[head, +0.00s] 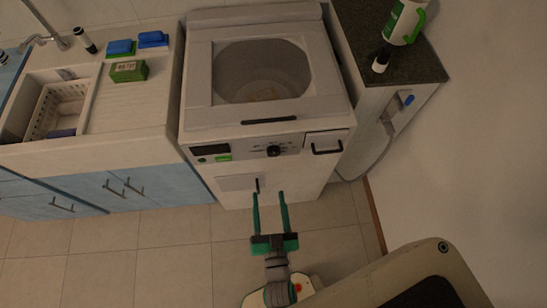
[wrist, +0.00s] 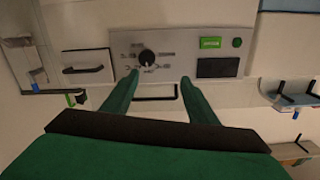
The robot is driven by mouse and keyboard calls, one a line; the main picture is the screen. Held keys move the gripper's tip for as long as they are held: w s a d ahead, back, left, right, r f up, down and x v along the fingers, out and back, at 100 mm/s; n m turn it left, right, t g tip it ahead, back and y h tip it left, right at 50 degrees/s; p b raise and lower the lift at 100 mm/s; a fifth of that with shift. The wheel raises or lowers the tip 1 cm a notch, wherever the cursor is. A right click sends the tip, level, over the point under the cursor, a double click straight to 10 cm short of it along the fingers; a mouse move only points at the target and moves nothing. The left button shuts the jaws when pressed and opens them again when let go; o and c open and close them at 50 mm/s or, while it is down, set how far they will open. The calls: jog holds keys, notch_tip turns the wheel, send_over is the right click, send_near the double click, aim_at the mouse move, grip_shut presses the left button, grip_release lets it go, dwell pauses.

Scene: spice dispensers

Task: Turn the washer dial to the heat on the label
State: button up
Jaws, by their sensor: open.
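My gripper (head: 269,193) is open and empty, in front of the washer and below the dial in the head view. In the wrist view its green fingers (wrist: 159,78) point at the panel with the dial between and beyond their tips. I cannot make out a readable heat label.
A green box with a printed face (head: 129,72) and blue sponges (head: 121,47) lie on the sink counter at left. A dark counter (head: 420,63) with a white-green bottle (head: 402,22) stands at right. The drawer handle (head: 326,148) is beside the dial. The floor ahead is clear.

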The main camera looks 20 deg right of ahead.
aim_at(274, 154)
jog(key=shift+m+h, duration=0.6)
jog(key=shift+m, duration=0.1)
jog(key=x, duration=0.4)
jog(key=d+x, duration=0.1)
jog(key=x, duration=0.3)
jog(key=s+d+x, duration=0.1)
jog(key=x, duration=0.4)
jog(key=shift+w+d+f, duration=0.15)
jog(key=shift+f, duration=0.15)
jog(key=shift+w, duration=0.7)
jog(key=shift+s+d, duration=0.1)
jog(key=shift+d, duration=0.25)
jog(key=shift+a, duration=0.1)
jog(key=c, duration=1.1)
